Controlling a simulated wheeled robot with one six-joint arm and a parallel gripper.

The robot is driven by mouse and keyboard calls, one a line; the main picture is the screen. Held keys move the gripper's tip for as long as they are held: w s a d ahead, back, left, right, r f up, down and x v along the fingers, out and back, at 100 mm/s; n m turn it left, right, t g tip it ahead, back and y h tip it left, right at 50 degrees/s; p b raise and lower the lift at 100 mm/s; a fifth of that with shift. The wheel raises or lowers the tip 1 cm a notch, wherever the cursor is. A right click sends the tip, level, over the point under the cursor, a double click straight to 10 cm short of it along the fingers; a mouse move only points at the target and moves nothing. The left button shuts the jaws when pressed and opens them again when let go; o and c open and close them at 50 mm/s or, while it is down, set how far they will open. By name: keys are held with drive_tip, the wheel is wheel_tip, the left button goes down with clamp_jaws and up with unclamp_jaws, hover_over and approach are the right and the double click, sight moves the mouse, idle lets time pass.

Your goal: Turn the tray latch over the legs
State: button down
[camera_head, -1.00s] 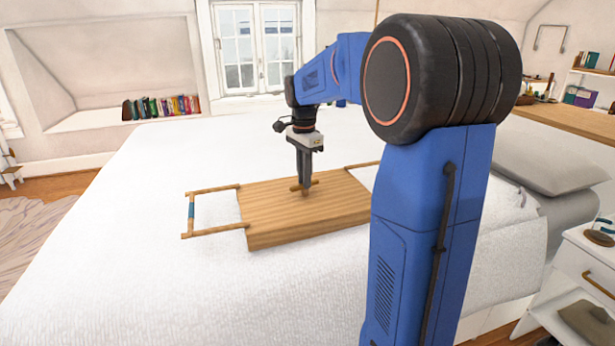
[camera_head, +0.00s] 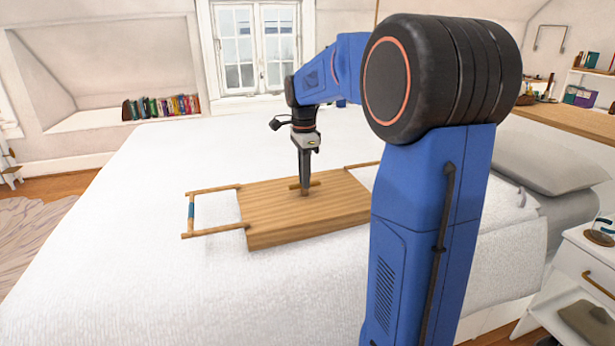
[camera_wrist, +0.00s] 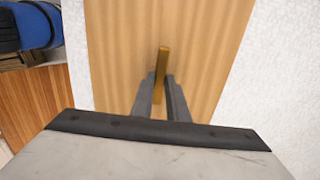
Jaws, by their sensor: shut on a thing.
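The wooden tray (camera_head: 270,222) lies on the white bed with its board side up. A leg frame (camera_head: 191,212) lies out flat to its left, with a blue band on its end bar. Part of another leg frame (camera_head: 362,165) shows at the far right, mostly hidden by my arm. The latch (camera_head: 315,184) is a small wooden bar on the middle of the board; it also shows in the wrist view (camera_wrist: 162,62). My gripper (camera_head: 304,188) points straight down and is shut on the latch. In the wrist view its fingers (camera_wrist: 160,88) close around the bar.
The bed (camera_head: 130,260) is clear around the tray. A grey pillow (camera_head: 550,160) lies at the right, with a white nightstand (camera_head: 570,265) beside the bed. Books (camera_head: 160,107) stand in a far wall niche.

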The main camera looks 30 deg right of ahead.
drive_tip(key=c, duration=1.7)
unclamp_jaws()
wheel_tip(320, 180, up, 18)
drive_tip(key=shift+d+f, duration=0.1)
drive_tip(key=shift+f, duration=0.1)
drive_tip(key=s+a+f+n+t, duration=0.1)
drive_tip(key=s+a+f+n, duration=0.3)
drive_tip(key=s+a+n, duration=0.3)
drive_tip(key=s+a+f+n+t, duration=0.2)
drive_tip(key=s+a+f+n, duration=0.25)
drive_tip(key=s, duration=0.55)
drive_tip(key=s+a+f+n, duration=0.1)
drive_tip(key=s+f+n, duration=0.2)
drive_tip(key=s+f, duration=0.1)
drive_tip(key=s+a+f+n+t, duration=0.1)
drive_tip(key=s+a+f+n, duration=0.1)
drive_tip(key=s+f, duration=0.3)
drive_tip(key=s+a+f+n, duration=0.1)
drive_tip(key=s+f+n, duration=0.3)
drive_tip(key=f, duration=0.2)
drive_tip(key=shift+s+a+t, duration=0.15)
drive_tip(key=shift+s+t, duration=0.1)
drive_tip(key=shift+t, duration=0.15)
